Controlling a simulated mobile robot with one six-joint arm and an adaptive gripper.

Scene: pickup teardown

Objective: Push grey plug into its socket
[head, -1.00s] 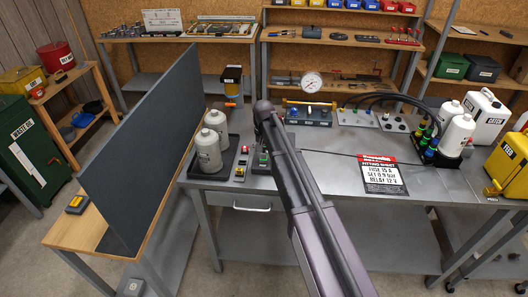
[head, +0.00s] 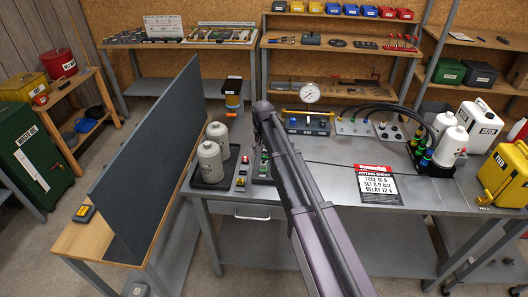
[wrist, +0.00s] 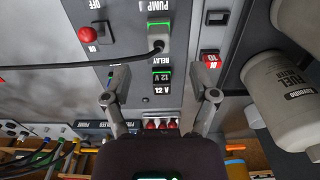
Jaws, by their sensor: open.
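In the wrist view, where the lettering is upside down, my gripper (wrist: 160,72) is open, its two fingers spread with nothing between the tips. A dark cable runs in from the left to a grey plug-like end (wrist: 158,46) beside the PUMP label, just beyond the fingertips. I cannot tell how deeply this end sits. In the head view my arm covers the gripper and much of this panel (head: 263,168); the grey end cannot be made out there.
A red knob (wrist: 88,34) and a red-edged switch (wrist: 211,58) flank the fingers. White bottles stand in a black tray (head: 197,184) left of my arm. A dark screen (head: 150,150) stands farther left. A kitting sheet (head: 377,183) lies on clear bench to the right.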

